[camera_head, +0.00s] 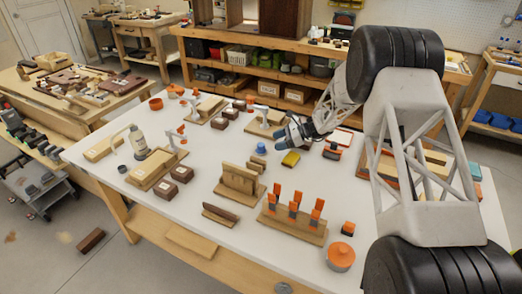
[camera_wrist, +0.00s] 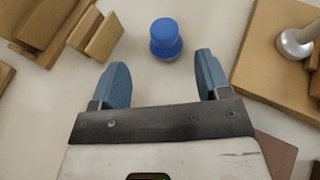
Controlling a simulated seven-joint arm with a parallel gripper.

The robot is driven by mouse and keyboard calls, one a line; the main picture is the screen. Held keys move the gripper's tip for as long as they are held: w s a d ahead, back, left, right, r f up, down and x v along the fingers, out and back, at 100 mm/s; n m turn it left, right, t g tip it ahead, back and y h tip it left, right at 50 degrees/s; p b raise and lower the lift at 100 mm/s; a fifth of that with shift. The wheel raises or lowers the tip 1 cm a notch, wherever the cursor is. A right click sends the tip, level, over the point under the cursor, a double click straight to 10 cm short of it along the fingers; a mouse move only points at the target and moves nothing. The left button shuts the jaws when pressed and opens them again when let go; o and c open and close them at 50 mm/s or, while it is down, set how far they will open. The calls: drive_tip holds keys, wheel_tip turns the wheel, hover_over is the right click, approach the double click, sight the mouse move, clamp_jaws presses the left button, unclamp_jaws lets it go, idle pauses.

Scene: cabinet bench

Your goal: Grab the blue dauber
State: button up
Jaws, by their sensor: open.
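The blue dauber (camera_wrist: 165,38) is a small round blue piece with a wider base and a knob-like top. In the wrist view it stands on the white table, ahead of my gripper (camera_wrist: 157,80) and roughly centred between its two blue fingertips. The fingers are apart with nothing between them. In the head view the dauber (camera_head: 261,148) stands on the white table near the middle. My gripper (camera_head: 283,138) is just to its right and appears above the table, apart from it.
A yellow piece (camera_head: 291,159) lies close to the dauber on the right. A wooden stand (camera_head: 239,182) is in front. A wooden board (camera_wrist: 275,65) with a metal knob lies right in the wrist view, and wooden blocks (camera_wrist: 104,38) lie left. White table shows around the dauber.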

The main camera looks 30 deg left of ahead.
sight(263, 144)
drive_tip(key=shift+a+f, duration=0.1)
idle(0.3)
drive_tip(key=shift+x, duration=1.25)
drive_tip(key=shift+a, duration=0.1)
drive_tip(key=shift+x, duration=2.5)
drive_tip(key=shift+a, duration=0.1)
drive_tip(key=shift+c, duration=0.3)
drive_tip(key=c, duration=0.9)
drive_tip(key=shift+c, duration=0.2)
